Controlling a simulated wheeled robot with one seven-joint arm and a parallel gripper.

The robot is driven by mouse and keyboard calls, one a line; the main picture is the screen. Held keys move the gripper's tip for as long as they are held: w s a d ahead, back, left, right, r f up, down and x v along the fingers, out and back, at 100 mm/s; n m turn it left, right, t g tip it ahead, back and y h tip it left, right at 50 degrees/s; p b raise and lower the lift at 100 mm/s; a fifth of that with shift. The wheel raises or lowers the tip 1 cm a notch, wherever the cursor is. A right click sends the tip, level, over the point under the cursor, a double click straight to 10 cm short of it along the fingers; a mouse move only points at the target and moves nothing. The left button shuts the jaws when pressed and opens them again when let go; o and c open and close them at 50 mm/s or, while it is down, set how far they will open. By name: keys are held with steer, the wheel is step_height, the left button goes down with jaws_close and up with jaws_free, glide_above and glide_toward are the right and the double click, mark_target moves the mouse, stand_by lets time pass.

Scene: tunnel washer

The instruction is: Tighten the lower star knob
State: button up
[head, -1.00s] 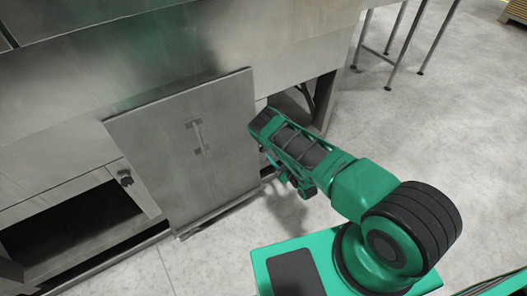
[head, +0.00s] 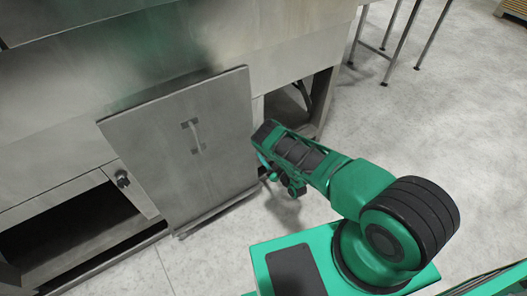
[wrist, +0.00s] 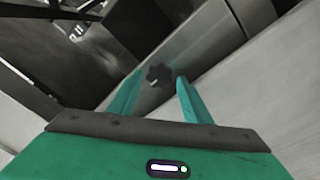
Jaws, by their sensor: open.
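A dark star knob (wrist: 159,73) shows in the wrist view on a grey metal strip. It lies in line with the gap between the two green fingers of my gripper (wrist: 159,79), which are apart with nothing held. The knob appears beyond the fingertips; I cannot tell the exact distance. In the head view my arm reaches to the right edge of the cabinet panel, and its forearm hides most of the gripper and the knob there. Another black knob (head: 122,178) sits on the cabinet frame left of the panel.
A grey metal panel with a handle (head: 194,137) stands at the cabinet front, left of my arm. Open dark bays lie on both sides of it. A metal-legged stand (head: 392,45) is at the back right. The concrete floor (head: 450,120) to the right is clear.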

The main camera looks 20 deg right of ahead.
steer(key=shift+x, duration=1)
steer(key=c, duration=0.8)
steer(key=shift+o, duration=0.2)
